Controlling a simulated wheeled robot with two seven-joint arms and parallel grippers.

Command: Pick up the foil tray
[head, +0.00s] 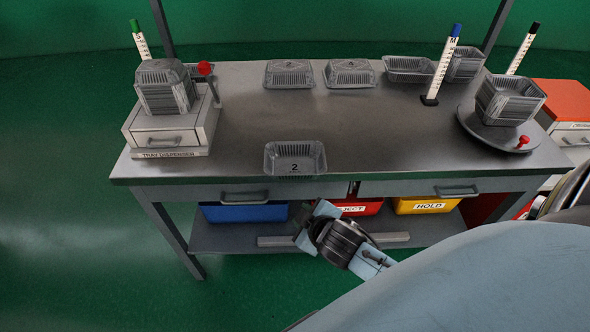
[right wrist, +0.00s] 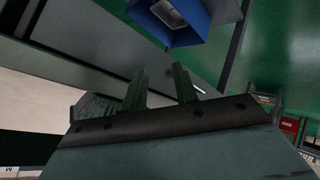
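A silver foil tray marked 2 (head: 295,158) sits upright at the front edge of the metal table (head: 390,150). Two more foil trays lie further back, one at the back left (head: 288,74) and one beside it (head: 349,73). My right gripper (head: 314,224) is in front of the table, lower and nearer than the marked tray and apart from it. In the right wrist view its two fingers (right wrist: 160,88) stand apart with nothing between them. A ribbed grey surface left of the fingers there is too dark to identify. My left gripper is not in view.
A tray dispenser (head: 165,135) with stacked trays stands at the left. A round plate (head: 487,133) with stacked trays stands at the right, near a blue-topped post (head: 442,62). Blue (head: 240,213), red (head: 357,208) and yellow (head: 425,206) bins sit below. The table's middle is clear.

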